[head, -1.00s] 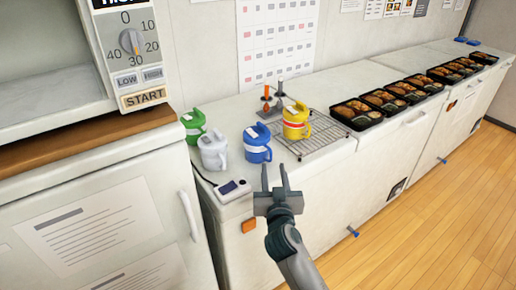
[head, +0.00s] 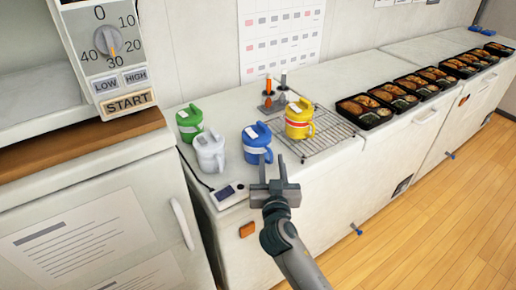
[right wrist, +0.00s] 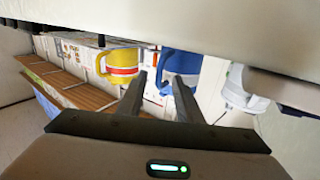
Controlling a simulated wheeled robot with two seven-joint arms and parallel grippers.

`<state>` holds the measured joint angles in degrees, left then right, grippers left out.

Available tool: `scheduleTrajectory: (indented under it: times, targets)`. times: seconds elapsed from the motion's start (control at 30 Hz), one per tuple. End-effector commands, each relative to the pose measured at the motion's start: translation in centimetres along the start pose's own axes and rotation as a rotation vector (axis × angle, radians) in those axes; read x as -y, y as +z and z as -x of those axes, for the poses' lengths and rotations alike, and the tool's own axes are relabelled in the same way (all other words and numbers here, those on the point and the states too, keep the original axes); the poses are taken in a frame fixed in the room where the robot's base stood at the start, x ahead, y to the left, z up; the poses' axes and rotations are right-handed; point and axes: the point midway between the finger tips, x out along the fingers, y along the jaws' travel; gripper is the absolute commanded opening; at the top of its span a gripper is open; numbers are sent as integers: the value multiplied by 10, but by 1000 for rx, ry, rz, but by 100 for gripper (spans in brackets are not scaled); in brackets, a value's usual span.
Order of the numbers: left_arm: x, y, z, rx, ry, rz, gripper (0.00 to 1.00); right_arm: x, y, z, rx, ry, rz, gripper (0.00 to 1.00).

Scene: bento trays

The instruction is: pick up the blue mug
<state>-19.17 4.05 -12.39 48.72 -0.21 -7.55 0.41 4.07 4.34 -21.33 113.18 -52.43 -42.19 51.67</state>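The blue mug (head: 257,143) stands upright on the white counter, between the white mug and the yellow mug. It has a pale label and a handle on its right side. My right gripper (head: 273,170) is in front of and slightly below the mug, its two fingers apart with nothing between them. In the right wrist view the blue mug (right wrist: 182,66) shows beyond the open fingertips (right wrist: 160,90), nearer the right finger, and a pale surface cuts off its top. My left gripper is not in view.
The white mug (head: 210,152) stands close left of the blue mug, with the green mug (head: 189,122) behind it. The yellow mug (head: 299,118) stands on a wire rack (head: 325,133) to the right. A small device (head: 228,195) lies near the counter's front edge. Black bento trays (head: 366,110) line the right.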

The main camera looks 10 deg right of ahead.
Motion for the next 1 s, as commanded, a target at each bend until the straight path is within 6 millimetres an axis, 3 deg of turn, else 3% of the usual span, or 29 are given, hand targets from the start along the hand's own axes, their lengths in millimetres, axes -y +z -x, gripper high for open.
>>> scheduleTrajectory:
  times: [0.1,0.23,0.27,0.43,0.73,1.0]
  targets:
    - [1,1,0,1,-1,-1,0,0,0,0,0,0,0,32]
    - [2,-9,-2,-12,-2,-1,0,0,0,0,0,0,0,1]
    - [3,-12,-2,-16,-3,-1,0,0,0,0,0,0,0,0]
    - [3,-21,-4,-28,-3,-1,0,0,-2,0,-5,-1,-1,0]
    - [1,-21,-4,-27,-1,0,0,0,-8,-1,-6,-1,-3,0]
    - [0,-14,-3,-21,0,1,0,1,-40,-1,-9,1,-5,0]
